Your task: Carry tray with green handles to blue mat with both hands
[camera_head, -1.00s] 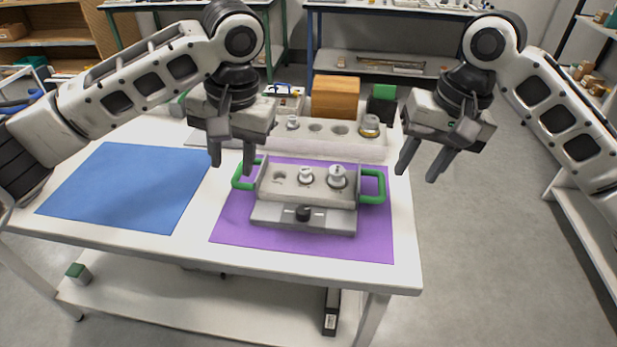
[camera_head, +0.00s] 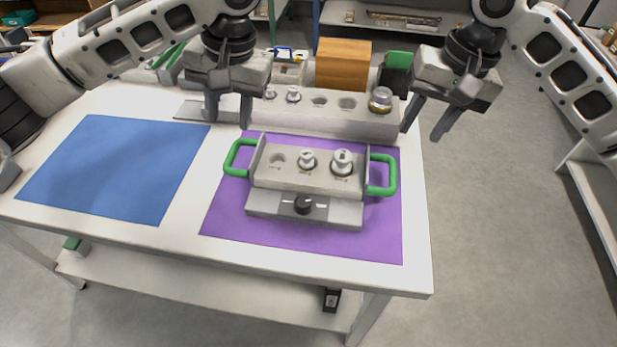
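The grey tray (camera_head: 265,203) with a green left handle (camera_head: 232,158) and a green right handle (camera_head: 390,176) rests on the purple mat (camera_head: 290,240). It holds two metal weights (camera_head: 342,162) beside an empty hole, and a black knob sits on its front. The blue mat (camera_head: 110,170) lies bare at the left of the table. My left gripper (camera_head: 229,118) is open and empty, behind and above the left handle. My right gripper (camera_head: 423,131) is open and empty, up and to the right of the right handle. Neither gripper visibly touches the tray.
Behind the tray, a long white block (camera_head: 340,118) holds several weights and holes. A wooden box (camera_head: 342,65) and a green and black object (camera_head: 397,72) stand behind it. The white table (camera_head: 185,232) has a bare strip between the mats. Open floor lies to the right.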

